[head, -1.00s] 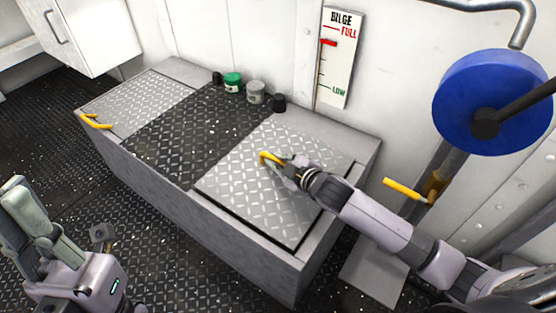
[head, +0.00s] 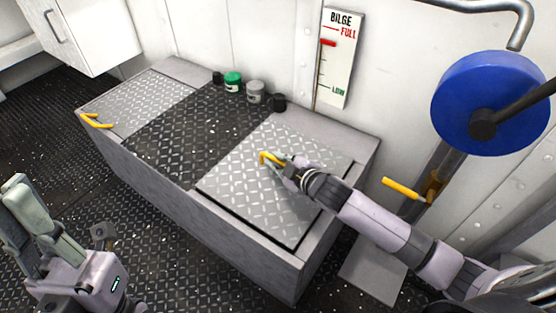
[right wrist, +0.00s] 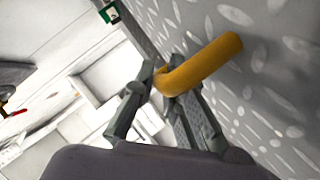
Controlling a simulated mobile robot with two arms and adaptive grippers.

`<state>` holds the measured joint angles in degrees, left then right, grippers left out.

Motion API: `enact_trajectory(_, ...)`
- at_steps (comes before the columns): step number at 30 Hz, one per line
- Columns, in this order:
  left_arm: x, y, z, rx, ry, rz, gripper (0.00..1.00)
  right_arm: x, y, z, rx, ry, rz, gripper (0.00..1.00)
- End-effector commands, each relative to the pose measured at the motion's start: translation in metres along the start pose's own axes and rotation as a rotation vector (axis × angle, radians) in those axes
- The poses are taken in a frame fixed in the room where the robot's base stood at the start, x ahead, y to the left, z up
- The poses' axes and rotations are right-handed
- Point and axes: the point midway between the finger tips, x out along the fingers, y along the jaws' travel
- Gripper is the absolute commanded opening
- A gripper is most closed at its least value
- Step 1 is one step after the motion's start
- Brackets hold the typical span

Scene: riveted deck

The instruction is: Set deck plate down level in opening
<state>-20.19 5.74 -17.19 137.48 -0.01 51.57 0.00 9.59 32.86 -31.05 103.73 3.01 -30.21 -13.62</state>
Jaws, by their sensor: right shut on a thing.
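The deck plate (head: 245,190) is a light grey diamond-tread square at the right end of the low grey bench. It lies over the opening (head: 243,228) and looks about level. A dark gap shows along its front edge; I cannot tell whether it rests fully on the rim. My right gripper (head: 272,160) is shut on the plate's yellow handle (right wrist: 205,62), and its arm hides part of the plate's right side. The right wrist view shows the fingers around the handle beside the tread surface. My left gripper (head: 60,212) is open and empty at the lower left, away from the bench.
Several small jars, one green (head: 233,82), stand along the bench's back edge. A second plate (head: 140,103) with a yellow handle (head: 96,121) lies at the far left end. Dark tread (head: 195,130) lies between. A blue wheel (head: 485,105) and yellow lever (head: 402,188) are at right.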

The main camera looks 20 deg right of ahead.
Motion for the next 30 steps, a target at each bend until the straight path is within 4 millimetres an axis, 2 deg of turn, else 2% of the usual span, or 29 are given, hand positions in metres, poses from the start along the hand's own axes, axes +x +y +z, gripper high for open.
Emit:
enact_trajectory(21,-0.005,0.000,0.001,0.000,0.004,0.000,0.00,0.006,-0.008,0.007,-0.001,0.007,0.006,0.00)
enact_trajectory(22,-0.004,0.000,0.000,0.000,0.004,0.000,0.00,0.005,-0.007,0.006,-0.001,0.007,0.006,0.14)
enact_trajectory(30,-0.004,0.000,0.000,0.000,0.005,0.001,0.00,0.006,-0.009,0.008,-0.001,0.003,0.003,0.32)
